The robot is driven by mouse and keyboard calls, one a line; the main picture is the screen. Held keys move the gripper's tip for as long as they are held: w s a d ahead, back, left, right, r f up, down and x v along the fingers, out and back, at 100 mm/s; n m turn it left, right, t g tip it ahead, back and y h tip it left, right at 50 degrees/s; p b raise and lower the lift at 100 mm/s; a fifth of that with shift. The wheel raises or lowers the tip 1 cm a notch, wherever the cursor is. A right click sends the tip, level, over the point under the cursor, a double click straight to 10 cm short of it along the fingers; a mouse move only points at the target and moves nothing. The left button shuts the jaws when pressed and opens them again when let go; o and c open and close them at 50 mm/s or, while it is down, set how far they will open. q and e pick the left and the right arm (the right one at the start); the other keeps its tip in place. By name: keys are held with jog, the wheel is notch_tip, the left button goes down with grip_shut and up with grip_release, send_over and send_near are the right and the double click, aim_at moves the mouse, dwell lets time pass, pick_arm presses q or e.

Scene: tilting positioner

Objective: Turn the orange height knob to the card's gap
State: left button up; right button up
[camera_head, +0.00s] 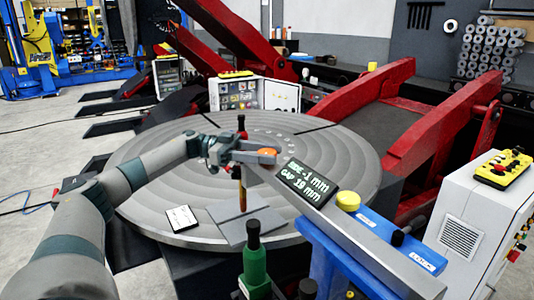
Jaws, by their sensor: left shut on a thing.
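The orange height knob (267,152) sits near the far end of a long grey beam (340,235) over the round table. My left gripper (262,153) reaches in from the left, and its fingers are closed around the knob, partly hiding it. A black display (307,182) on the beam shows "GAP 19 mm" in its lower line. Its upper line ends in "-1 mm", with the first word unclear. A small white card (181,218) lies on the left front of the round table; its writing is too small to read. My right gripper is not in view.
The large round grey table (340,150) fills the middle, with a flat grey plate (238,228) on it. A green dark-topped object (254,262) stands in front. A yellow knob (348,200) and blue bar (395,240) lie right. Red arms (440,125) rise behind.

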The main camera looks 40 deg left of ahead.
pick_arm(q)
jog(key=o, duration=1)
jog(key=shift+o, duration=0.2)
jog(key=shift+a, duration=0.1)
jog(key=shift+s+a+f+b, duration=0.1)
jog(key=shift+s+a+b, duration=0.2)
jog(key=shift+a, duration=0.2)
jog(key=b+v, duration=0.4)
jog(key=v, duration=1.2)
jog(key=shift+b, duration=0.4)
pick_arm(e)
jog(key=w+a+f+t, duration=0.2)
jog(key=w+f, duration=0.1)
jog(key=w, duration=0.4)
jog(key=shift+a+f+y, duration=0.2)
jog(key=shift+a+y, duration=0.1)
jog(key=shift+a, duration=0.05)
pick_arm(q)
jog(key=shift+a, duration=0.1)
